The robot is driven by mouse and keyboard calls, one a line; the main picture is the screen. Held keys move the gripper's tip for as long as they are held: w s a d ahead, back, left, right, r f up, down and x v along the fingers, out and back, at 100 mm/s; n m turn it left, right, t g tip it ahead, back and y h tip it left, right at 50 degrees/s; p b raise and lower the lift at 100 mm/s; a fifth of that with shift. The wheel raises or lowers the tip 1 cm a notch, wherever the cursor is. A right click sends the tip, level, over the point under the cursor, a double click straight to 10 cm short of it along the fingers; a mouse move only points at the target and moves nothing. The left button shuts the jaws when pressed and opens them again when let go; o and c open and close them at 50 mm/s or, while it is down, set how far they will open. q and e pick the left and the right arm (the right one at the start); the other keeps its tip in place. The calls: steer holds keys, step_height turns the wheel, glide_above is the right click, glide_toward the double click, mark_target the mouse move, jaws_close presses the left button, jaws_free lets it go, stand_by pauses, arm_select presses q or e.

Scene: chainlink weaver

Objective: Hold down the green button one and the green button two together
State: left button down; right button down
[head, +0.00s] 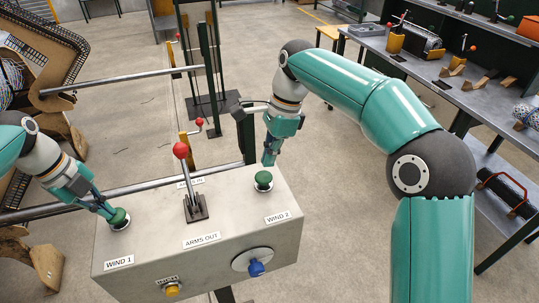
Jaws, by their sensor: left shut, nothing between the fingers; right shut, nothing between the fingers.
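The control box (190,247) has two green buttons on its top face. Green button one (120,218) is at the left, by the "WIND 1" label. My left gripper (108,209) is shut, with its tips at this button, seeming to touch it; whether it is pressed down I cannot tell. Green button two (263,179) is at the right, by the "WIND 2" label. My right gripper (268,160) is shut, with its tips just above or behind this button. I cannot tell whether they touch it.
A red-knobbed lever (182,152) stands upright between the buttons. A blue knob (257,267) and a yellow button (172,290) are on the box's front. Metal bars (120,79) and posts stand behind. A workbench (440,90) with tools is at the right.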

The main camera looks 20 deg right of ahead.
mark_target(267, 174)
arm_select(q)
steer(key=shift+f, duration=0.2)
arm_select(e)
steer(key=shift+f, duration=0.3)
steer(key=shift+d+x, duration=0.2)
steer(key=shift+x, duration=0.6)
steer(key=shift+d+x, duration=0.2)
steer(key=shift+x, duration=0.6)
steer(key=shift+f, duration=0.1)
stand_by(0.6)
arm_select(q)
steer(key=shift+r, duration=0.1)
stand_by(1.9)
steer(key=d+v, duration=0.2)
steer(key=v, duration=0.6)
steer(key=shift+r, duration=0.55)
arm_select(e)
steer(key=a+v, duration=0.2)
steer(key=v, duration=0.6)
steer(key=shift+r, duration=0.65)
